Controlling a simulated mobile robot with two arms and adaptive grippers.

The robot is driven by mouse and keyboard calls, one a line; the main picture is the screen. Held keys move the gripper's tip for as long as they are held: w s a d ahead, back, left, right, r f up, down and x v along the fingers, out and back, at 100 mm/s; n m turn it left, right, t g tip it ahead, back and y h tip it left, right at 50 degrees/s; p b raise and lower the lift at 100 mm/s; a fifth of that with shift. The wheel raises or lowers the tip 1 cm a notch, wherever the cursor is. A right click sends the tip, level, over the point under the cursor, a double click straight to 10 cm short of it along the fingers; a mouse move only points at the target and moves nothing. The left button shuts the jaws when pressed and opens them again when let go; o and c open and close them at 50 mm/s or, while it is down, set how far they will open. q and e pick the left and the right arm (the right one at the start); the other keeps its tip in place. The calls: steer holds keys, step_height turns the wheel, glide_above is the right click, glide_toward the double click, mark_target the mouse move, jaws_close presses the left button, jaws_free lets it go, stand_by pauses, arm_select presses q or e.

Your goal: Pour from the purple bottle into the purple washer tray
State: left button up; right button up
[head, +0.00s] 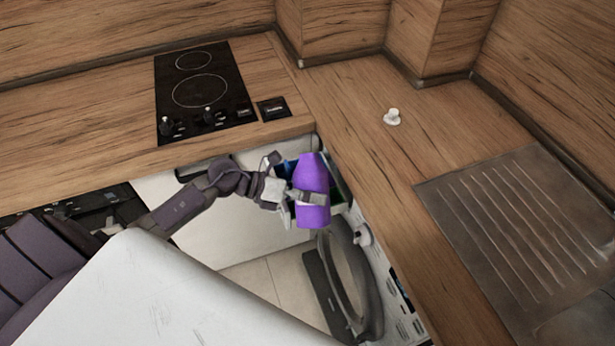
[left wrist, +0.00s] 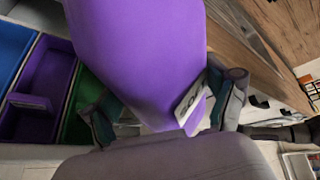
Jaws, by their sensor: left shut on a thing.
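The purple bottle (head: 312,172) is in my left gripper (head: 308,196), which is shut around its body. In the head view it looks roughly upright, above the washer's pulled-out drawer. In the left wrist view the bottle (left wrist: 140,50) fills the middle, between the fingers of the left gripper (left wrist: 165,108), with part of a white label showing. The purple washer tray (left wrist: 36,122) lies to the left of the bottle, between a blue compartment (left wrist: 12,50) and a green one (left wrist: 82,88). The bottle hides the purple tray in the head view. My right gripper is not in view.
The washer's round door (head: 345,285) stands open below the drawer. A wooden worktop (head: 370,150) runs close to the right of the bottle, with a small white object (head: 392,117) and a metal drainer (head: 520,230). A black hob (head: 203,90) is at the back left.

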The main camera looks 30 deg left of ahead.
arm_select(q)
steer(key=shift+s+d+f+n+g+h+p, duration=0.3)
steer(key=shift+n+g+h, duration=0.2)
steer(key=shift+n, duration=0.4)
stand_by(3.0)
steer(key=shift+s+r+n+g+p, duration=0.15)
steer(key=shift+r+n+g+p, duration=0.15)
steer(key=shift+r+n+p, duration=0.4)
stand_by(2.1)
steer(key=shift+f, duration=0.15)
